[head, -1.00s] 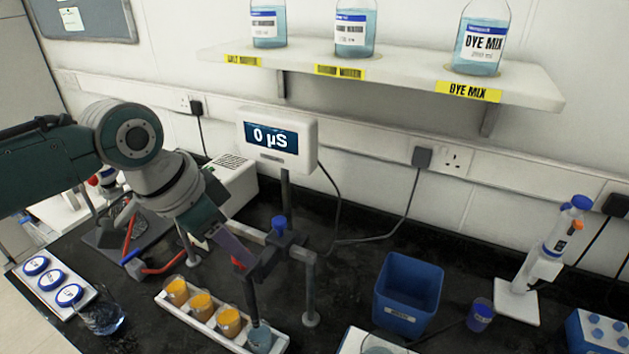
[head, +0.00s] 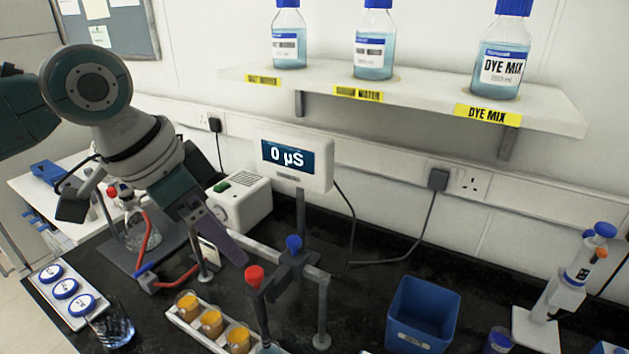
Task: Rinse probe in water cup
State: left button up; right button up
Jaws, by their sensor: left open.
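The dark probe (head: 262,312) with a red cap (head: 255,275) hangs upright at the near side of a grey stand (head: 322,300). Its lower end runs toward a cup of pale blue liquid (head: 270,349) at the end of the white rack, mostly cut off by the bottom edge, so I cannot tell how deep it sits. My left gripper (head: 236,255) is open and empty, just left of and above the red cap, apart from it. The meter (head: 293,164) reads 0 µS. My right gripper is not in view.
Several orange cups (head: 211,322) stand in the rack (head: 187,336). A glass beaker (head: 115,327) and blue-lidded jars (head: 66,288) are at front left. A blue bin (head: 422,314) stands right of the stand. A shelf (head: 400,95) with bottles hangs above. The counter behind the bin is clear.

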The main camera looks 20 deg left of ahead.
pick_arm(q)
jog(key=shift+v, duration=1.4)
jog(key=shift+d, duration=0.1)
